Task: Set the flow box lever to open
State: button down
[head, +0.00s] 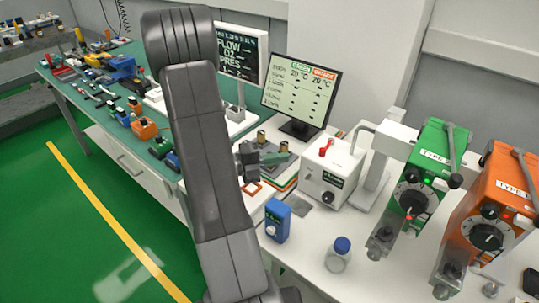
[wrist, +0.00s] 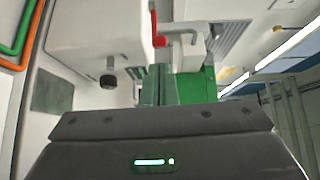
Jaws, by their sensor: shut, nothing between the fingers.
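The flow box is a white box (head: 331,174) on the bench, with a black knob and a small dark label on its front. Its red lever (head: 326,148) sits on top and looks slanted; I cannot read its setting. In the wrist view the box (wrist: 85,35) fills the upper left, its black knob (wrist: 108,79) below, and the red lever (wrist: 155,25) shows at the upper middle. My gripper (wrist: 160,70) is shut and empty, its fingers just below the lever in the picture, with no clear contact.
A green vaporizer (head: 427,170) and an orange one (head: 502,200) stand right of the box. A blue device (head: 277,220) and a blue-capped jar (head: 339,255) stand in front. A monitor (head: 301,88) is behind. Stacked trays lie left of the box.

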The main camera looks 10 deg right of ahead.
aim_at(324, 166)
jog(key=d+p, duration=0.1)
jog(key=d, duration=0.4)
jog(key=d+p, duration=0.1)
jog(key=d, duration=0.2)
jog(key=shift+w+d+p, duration=0.3)
jog(key=shift+d, duration=0.05)
jog(key=b, duration=0.1)
jog(key=n+t+b, duration=0.1)
jog(key=b, duration=0.1)
jog(key=shift+s+d+f+t, duration=0.25)
jog(key=shift+s+t, duration=0.05)
jog(key=shift+s, duration=0.1)
jog(key=s+d+n+t+b, duration=0.1)
jog(key=b, duration=0.2)
jog(key=s+d+t+b, duration=0.1)
jog(key=d+b, duration=0.1)
jog(key=b, duration=0.2)
jog(key=shift+s+r+n+t+y, duration=0.15)
jog(key=shift+s+n+t+y, duration=0.15)
jog(key=shift+n+t+y, duration=0.1)
jog(key=shift+r, duration=0.1)
